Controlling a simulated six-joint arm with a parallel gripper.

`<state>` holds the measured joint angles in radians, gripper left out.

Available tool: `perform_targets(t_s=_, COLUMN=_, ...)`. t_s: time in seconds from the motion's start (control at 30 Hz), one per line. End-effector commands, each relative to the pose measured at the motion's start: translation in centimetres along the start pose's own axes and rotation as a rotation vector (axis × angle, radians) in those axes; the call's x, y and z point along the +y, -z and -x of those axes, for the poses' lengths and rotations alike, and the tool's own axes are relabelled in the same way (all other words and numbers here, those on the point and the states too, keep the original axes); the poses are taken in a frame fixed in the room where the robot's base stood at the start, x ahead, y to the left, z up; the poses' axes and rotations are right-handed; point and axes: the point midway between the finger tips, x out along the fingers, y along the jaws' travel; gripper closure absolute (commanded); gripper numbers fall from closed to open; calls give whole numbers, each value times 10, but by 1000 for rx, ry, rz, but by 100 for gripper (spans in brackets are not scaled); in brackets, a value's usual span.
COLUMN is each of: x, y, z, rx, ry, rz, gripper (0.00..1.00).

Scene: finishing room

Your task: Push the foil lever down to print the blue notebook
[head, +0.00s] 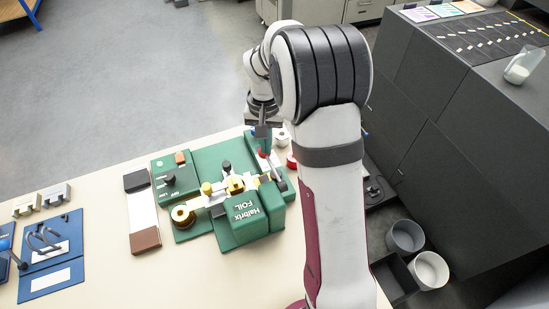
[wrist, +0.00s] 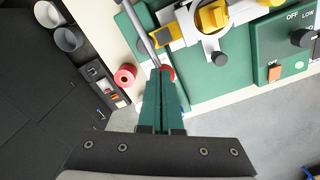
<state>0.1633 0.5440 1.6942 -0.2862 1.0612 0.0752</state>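The green foil machine (head: 248,215), lettered "Halbrix FOIL", stands on the pale table. Its grey lever (head: 275,170) also shows in the wrist view (wrist: 140,37), ending near a red knob (wrist: 170,73). My gripper (wrist: 160,70) has green fingers pressed together, with nothing seen between them. Its tips are at the lever's end and partly cover the red knob; I cannot tell whether they touch.
A control box (wrist: 285,45) with an orange switch is on the machine's base. A pink-red roll (wrist: 124,76) lies beside the base. A white and brown strip (head: 142,215) lies left of it. A dark cabinet (head: 450,140) and bins (head: 430,270) stand at right.

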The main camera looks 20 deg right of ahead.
Motion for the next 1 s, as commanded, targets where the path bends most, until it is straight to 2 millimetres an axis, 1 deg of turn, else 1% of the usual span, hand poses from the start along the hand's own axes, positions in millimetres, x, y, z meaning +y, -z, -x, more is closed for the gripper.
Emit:
perform_targets(t_s=0.8, x=1, y=-2, z=82, rx=6, ry=2, rz=0, gripper=100)
perform_targets(t_s=1.0, x=2, y=-3, z=94, rx=3, ry=2, rz=0, gripper=100)
